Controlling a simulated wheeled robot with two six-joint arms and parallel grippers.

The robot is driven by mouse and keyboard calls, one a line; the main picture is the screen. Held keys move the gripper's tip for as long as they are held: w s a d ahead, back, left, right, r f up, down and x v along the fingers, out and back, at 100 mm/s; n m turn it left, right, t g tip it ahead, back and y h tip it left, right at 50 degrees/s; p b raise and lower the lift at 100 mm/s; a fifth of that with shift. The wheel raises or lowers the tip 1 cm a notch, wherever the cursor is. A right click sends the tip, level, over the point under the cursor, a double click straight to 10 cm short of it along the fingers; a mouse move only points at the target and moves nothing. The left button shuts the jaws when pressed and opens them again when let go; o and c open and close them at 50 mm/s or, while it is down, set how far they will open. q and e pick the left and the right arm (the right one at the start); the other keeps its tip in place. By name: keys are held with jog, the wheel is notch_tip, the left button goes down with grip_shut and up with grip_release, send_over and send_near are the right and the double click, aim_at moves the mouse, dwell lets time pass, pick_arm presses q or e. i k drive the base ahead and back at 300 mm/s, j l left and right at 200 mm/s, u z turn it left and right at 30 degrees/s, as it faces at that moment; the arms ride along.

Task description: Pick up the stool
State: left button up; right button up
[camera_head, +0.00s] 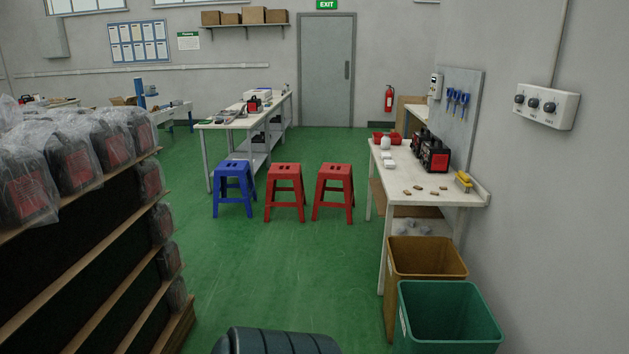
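Three stools stand upright in a row on the green floor in the head view, some way ahead of me. The blue stool (234,184) is at the left, close to the front of a white workbench. A red stool (285,187) stands in the middle, and another red stool (334,188) is at the right. The stools are apart from each other or nearly so. Neither of my grippers shows in this view.
A shelf rack (96,243) with bagged black-and-red units fills the left. A workbench (430,188) stands at the right, with a brown bin (424,258) and a green bin (447,312) before it. The green floor (280,260) between is clear up to the stools.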

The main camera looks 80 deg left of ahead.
aim_at(241, 168)
jog(key=u, duration=3.05)
jog(key=z, duration=3.95)
jog(key=l+u, duration=0.15)
jog(key=u, duration=1.7)
jog(key=j+u, duration=0.1)
jog(key=u, duration=1.85)
jog(key=i+l, duration=0.05)
jog(key=l, duration=0.05)
